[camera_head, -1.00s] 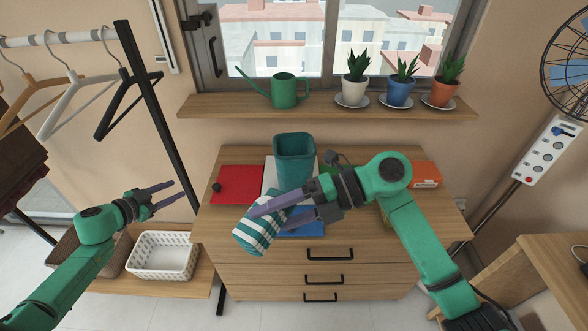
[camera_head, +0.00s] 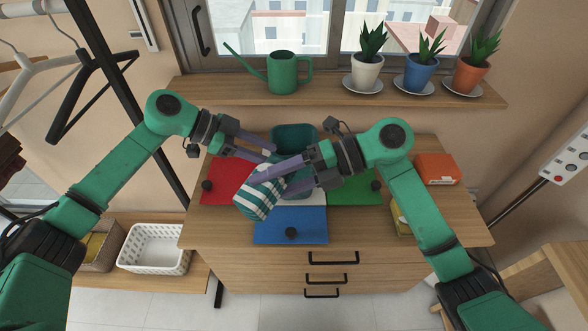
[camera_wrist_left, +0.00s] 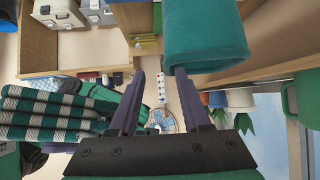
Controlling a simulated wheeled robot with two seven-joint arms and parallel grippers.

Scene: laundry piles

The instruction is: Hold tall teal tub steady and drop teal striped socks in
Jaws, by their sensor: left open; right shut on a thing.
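The tall teal tub (camera_head: 293,134) stands upright on the dresser top, its front largely hidden by my grippers. My left gripper (camera_head: 272,155) is open at the tub's left front side. In the left wrist view, the tub (camera_wrist_left: 205,35) overlaps the tip of one finger of this gripper (camera_wrist_left: 160,75); I cannot tell whether they touch. My right gripper (camera_head: 256,186) is shut on the teal and white striped socks (camera_head: 258,202), held in front of and left of the tub. The socks also show at the left of the left wrist view (camera_wrist_left: 45,115).
Red (camera_head: 222,178), blue (camera_head: 290,225) and green (camera_head: 355,190) panels lie around the tub. An orange box (camera_head: 437,169) is at the right. A green watering can (camera_head: 285,72) and potted plants stand on the sill (camera_head: 330,100). A white basket (camera_head: 154,247) is at lower left.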

